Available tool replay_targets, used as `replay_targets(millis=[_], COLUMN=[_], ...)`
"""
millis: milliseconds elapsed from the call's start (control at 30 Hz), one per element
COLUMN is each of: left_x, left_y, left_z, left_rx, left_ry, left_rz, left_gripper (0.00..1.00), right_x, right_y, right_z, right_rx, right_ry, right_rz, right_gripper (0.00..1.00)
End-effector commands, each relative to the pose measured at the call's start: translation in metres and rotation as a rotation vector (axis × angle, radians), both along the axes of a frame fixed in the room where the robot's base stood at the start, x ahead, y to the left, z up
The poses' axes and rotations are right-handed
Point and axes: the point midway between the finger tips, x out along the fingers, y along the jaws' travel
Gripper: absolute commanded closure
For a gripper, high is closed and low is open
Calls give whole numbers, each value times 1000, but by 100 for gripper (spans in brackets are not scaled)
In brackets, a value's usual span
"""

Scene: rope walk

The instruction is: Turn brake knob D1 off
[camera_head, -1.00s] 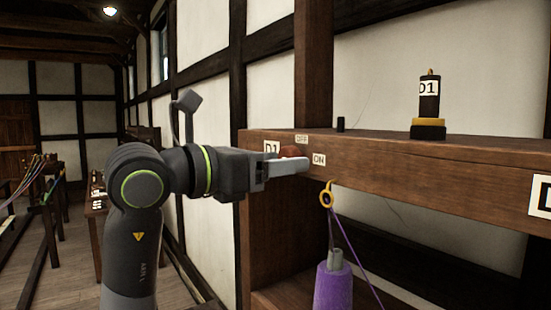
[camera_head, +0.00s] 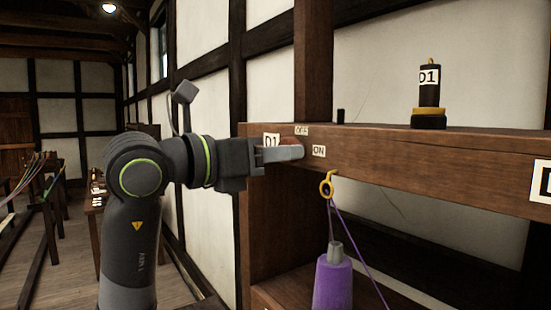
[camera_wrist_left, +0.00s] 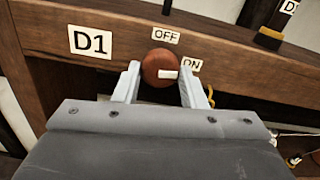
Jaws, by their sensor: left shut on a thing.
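Brake knob D1 (camera_wrist_left: 158,68) is a round reddish-brown knob with a white pointer mark, on the front of the wooden beam. In the left wrist view its white mark points right, toward the ON label (camera_wrist_left: 191,65). The OFF label (camera_wrist_left: 166,35) is above the knob, and the D1 label (camera_wrist_left: 90,42) is to its left. My left gripper (camera_wrist_left: 165,84) is shut on the knob, one finger on each side. In the head view the left gripper (camera_head: 292,153) largely hides the knob. My right gripper is in neither view.
The wooden beam (camera_head: 420,165) runs to the right. A dark bobbin tagged D1 (camera_head: 429,95) stands on it. A yellow ring (camera_head: 326,187) with purple cord hangs below, above a purple spool (camera_head: 333,285). Benches with cords stand at far left.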

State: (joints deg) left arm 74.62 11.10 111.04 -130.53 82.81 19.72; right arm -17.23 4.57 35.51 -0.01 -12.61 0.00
Motion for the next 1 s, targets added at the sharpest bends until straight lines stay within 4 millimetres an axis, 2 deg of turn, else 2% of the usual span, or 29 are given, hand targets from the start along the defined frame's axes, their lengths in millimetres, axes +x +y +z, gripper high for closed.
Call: replay_targets(millis=[1000], left_x=[-1], left_y=[0], left_z=[-2], left_rx=[-554], left_ry=[757], left_rz=[2], left_gripper=[85], right_x=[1], right_y=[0], right_z=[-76], right_rx=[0], right_ry=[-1], right_rz=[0], right_gripper=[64])
